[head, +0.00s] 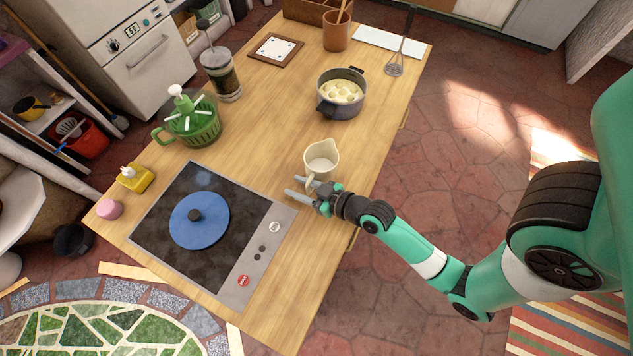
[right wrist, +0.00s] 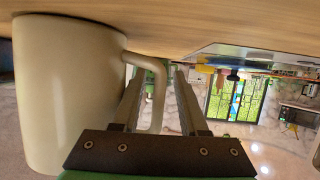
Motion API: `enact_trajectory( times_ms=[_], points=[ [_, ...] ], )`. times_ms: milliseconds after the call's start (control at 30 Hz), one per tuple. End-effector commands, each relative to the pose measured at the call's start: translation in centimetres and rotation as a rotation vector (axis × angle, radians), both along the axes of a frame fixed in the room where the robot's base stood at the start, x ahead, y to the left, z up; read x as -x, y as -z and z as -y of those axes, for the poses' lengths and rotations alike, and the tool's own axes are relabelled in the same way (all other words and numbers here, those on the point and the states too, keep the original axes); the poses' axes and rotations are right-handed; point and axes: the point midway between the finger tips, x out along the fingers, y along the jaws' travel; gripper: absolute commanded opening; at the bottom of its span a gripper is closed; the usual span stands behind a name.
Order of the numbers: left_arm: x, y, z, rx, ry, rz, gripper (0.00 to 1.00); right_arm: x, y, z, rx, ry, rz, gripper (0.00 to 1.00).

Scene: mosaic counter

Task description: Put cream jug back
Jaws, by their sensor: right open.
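The cream jug (head: 321,155) stands upright on the wooden counter, right of the hob, with its handle pointing toward my right gripper. My right gripper (head: 293,186) is open at the handle, its fingers low over the counter. In the right wrist view the jug's pale body (right wrist: 65,85) fills the left side, upside down. Its handle (right wrist: 158,95) shows between the two open fingers of the gripper (right wrist: 157,82); I cannot tell whether either finger touches it. My left gripper is not in view.
A grey pot (head: 341,105) of pale food stands behind the jug. The counter's middle is clear.

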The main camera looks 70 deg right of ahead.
Motion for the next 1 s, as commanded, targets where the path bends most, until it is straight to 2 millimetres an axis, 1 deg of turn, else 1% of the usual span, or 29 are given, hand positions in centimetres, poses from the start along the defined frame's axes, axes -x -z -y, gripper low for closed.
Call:
enact_trajectory(
  times_ms=[33, 67, 167, 333, 400, 467, 533, 700, 1000],
  points=[
    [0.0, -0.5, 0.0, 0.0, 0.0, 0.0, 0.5, 0.0, -0.6, 0.0, 0.0, 0.0, 0.001, 0.44],
    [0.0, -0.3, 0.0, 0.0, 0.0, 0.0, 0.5, 0.3, -0.4, 0.0, -0.001, 0.001, 0.0, 0.44],
    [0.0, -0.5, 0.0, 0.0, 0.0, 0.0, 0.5, 1.8, -0.9, -0.3, -0.002, 0.003, -0.002, 0.44],
    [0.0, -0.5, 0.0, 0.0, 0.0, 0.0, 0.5, 5.7, -2.4, -1.2, -0.004, 0.006, -0.001, 0.44],
    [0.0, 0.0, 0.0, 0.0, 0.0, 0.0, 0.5, 7.5, -2.8, -1.5, -0.004, 0.008, -0.002, 0.44],
    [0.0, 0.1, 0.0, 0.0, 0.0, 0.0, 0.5, 8.7, -3.5, -1.9, -0.003, 0.006, 0.0, 0.44],
    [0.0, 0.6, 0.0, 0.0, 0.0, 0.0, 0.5, 9.6, -3.6, -1.9, -0.005, 0.01, -0.004, 0.44],
    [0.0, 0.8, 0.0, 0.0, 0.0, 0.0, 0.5, 10.8, -4.4, -2.3, -0.001, 0.004, -0.001, 0.44],
    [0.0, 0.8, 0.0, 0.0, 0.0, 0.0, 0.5, 10.9, -4.6, -2.5, 0.0, -0.001, 0.001, 0.44]
  ],
)
